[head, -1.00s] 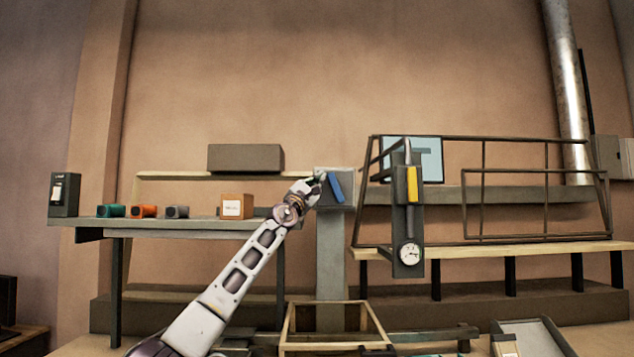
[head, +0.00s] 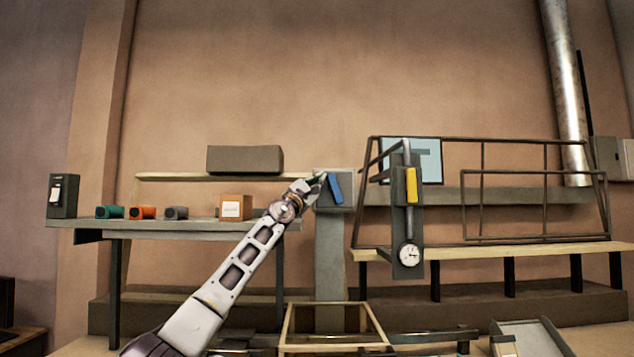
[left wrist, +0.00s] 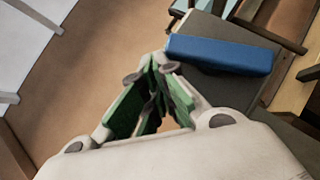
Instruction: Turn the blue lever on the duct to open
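The blue lever (head: 335,188) is a short blue bar on the front of a grey box (head: 347,176) on a grey upright duct (head: 330,260). It stands tilted, its top leaning left. My left gripper (head: 320,181) is just left of the lever in the head view. In the left wrist view the blue lever (left wrist: 220,54) lies beyond and to the right of my left gripper (left wrist: 160,82). Its green-padded fingers come together at the tips with nothing seen between them. The lever appears apart from the fingers. My right gripper is not in view.
A panel with a yellow handle (head: 411,185) and a gauge (head: 409,255) stands right of the duct. A shelf (head: 160,224) at left holds coloured cylinders and an orange box (head: 235,207). A wooden frame (head: 330,347) lies below.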

